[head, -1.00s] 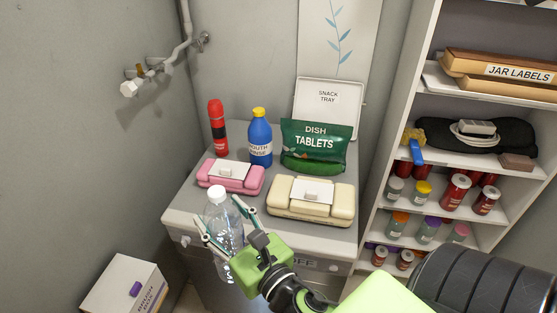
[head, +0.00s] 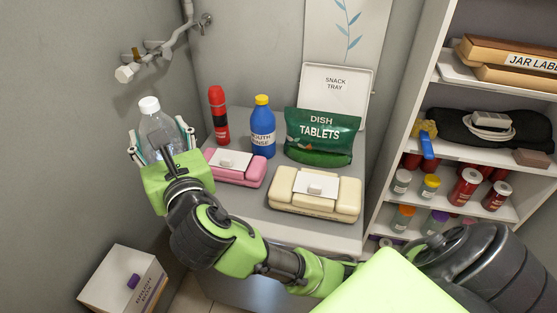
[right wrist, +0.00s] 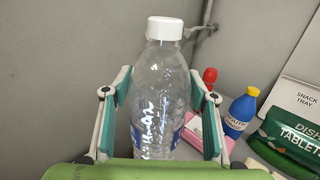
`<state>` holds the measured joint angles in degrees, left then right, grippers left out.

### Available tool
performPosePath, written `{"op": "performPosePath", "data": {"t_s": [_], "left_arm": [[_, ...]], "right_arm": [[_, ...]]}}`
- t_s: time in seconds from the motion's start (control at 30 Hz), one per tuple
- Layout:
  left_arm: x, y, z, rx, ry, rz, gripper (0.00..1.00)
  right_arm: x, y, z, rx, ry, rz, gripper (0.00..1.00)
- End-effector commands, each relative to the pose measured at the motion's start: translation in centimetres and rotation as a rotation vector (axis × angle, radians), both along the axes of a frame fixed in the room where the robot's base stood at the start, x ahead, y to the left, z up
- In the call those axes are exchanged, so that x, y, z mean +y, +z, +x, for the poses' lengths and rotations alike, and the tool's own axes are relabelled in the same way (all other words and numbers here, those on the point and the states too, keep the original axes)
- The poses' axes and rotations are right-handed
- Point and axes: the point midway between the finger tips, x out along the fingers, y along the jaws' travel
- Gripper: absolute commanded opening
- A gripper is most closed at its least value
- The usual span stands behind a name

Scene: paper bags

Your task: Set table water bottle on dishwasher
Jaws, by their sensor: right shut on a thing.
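The clear water bottle (head: 156,128) with a white cap stands upright between the fingers of my right gripper (head: 161,147), which is shut on it. In the head view it is left of the dishwasher top (head: 262,213), beside the red bottle. It also shows in the right wrist view (right wrist: 160,90), with a finger on each side; its lower part is hidden by the green gripper body. The dishwasher top is grey, and my arm covers part of its front left edge. My left gripper is not in view.
On the dishwasher stand a red bottle (head: 218,115), a blue mouth rinse bottle (head: 262,130), a pink case (head: 236,168), a cream case (head: 314,194), dish tablets (head: 320,138) and a snack tray (head: 337,90). Wall pipes (head: 160,55) are behind the bottle. Shelves (head: 470,150) stand right.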

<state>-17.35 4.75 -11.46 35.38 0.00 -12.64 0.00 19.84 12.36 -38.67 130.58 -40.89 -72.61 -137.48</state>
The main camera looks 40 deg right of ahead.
Motion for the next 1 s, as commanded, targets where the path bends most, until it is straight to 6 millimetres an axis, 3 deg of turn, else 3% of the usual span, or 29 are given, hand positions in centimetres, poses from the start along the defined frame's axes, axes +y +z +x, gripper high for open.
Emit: {"op": "performPosePath", "data": {"t_s": [0.03,0.13,0.47,0.9,1.0], "left_arm": [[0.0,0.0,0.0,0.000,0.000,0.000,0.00],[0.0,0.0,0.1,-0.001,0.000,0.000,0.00],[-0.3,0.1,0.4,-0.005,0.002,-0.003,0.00],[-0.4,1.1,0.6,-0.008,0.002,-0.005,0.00],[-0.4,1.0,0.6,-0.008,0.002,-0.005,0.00]], "right_arm": [[0.4,1.0,0.1,-0.014,0.004,0.002,0.00],[0.7,1.4,0.3,-0.012,0.005,0.002,0.00],[0.2,1.1,1.2,-0.010,0.003,-0.001,0.00],[-4.7,-2.4,7.6,-0.008,0.002,-0.002,0.00],[-5.4,-4.1,8.6,-0.007,0.003,0.000,0.00]]}}
